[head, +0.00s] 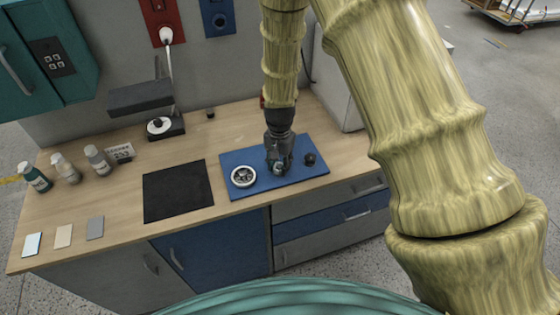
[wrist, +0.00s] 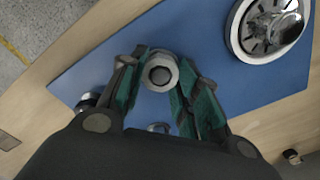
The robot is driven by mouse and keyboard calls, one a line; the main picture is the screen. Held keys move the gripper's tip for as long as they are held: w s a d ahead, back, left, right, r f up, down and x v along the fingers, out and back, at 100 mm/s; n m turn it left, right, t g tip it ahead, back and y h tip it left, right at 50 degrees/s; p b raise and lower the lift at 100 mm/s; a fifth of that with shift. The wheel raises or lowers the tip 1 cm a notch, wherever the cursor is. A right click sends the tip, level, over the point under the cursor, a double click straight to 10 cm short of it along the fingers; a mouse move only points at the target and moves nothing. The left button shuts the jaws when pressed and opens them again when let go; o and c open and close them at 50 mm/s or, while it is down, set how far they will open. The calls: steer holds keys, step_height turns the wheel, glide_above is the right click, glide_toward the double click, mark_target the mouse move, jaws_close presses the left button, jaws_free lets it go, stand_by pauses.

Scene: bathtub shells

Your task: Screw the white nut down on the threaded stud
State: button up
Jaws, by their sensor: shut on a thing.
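My gripper (head: 280,169) points down over the blue mat (head: 305,179) on the workbench. In the wrist view my gripper (wrist: 158,80) has its green-padded fingers shut on either side of the white nut (wrist: 160,60). In the head view the fingers hide the nut and stud.
A white-rimmed round fitting (head: 242,176) lies left of my gripper on the mat. A small dark knob (head: 310,158) stands to the right. A black pad (head: 178,190), a dark stand (head: 165,128) and several bottles (head: 65,168) are farther left on the bench (head: 120,205).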

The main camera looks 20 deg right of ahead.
steer(key=m, duration=0.3)
steer(key=shift+m+p, duration=0.4)
steer(key=o, duration=1.2)
steer(key=shift+c, duration=0.8)
